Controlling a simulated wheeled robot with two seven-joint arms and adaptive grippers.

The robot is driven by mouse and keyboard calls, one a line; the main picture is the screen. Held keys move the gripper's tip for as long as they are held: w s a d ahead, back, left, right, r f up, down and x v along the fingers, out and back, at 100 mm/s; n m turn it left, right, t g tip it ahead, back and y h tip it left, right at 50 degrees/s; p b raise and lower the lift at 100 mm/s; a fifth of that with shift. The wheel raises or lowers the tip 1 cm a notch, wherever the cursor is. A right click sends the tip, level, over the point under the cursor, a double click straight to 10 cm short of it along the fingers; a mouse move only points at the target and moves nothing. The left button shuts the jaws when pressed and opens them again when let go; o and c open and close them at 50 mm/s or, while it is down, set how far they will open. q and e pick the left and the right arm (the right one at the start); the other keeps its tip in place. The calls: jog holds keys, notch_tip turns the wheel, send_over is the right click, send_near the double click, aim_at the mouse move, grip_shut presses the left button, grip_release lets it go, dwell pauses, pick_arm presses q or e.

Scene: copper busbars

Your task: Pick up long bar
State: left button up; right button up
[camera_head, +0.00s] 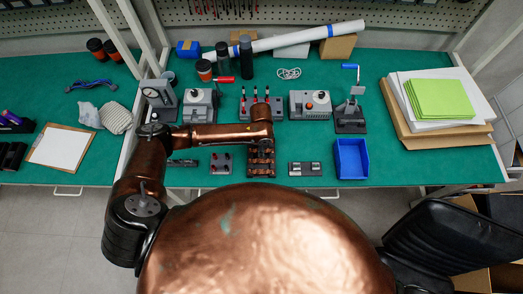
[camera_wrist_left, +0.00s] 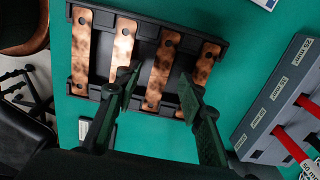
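A black holder (camera_wrist_left: 146,30) with several copper bars laid side by side shows in the left wrist view. One copper bar (camera_wrist_left: 160,72) lies between the fingers of my left gripper (camera_wrist_left: 157,88), which is open and above the holder. Another bar (camera_wrist_left: 122,48) lies left of it, partly behind the left finger. A bar (camera_wrist_left: 205,65) at the right is partly behind the right finger, and one more (camera_wrist_left: 81,50) is at the far left. I cannot tell the bars' relative lengths surely. In the head view the holder (camera_head: 262,175) sits below my left arm's end. My right gripper is not seen.
A small fixture (camera_head: 220,163) is to the left, another (camera_head: 305,169) to the right, then a blue bin (camera_head: 352,160). Green table is free between them.

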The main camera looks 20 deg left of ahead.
pick_arm(q)
jog(key=shift+f+p, duration=0.25)
jog(key=shift+p, duration=0.05)
dwell(0.7)
jog(key=shift+c, duration=0.2)
grip_shut()
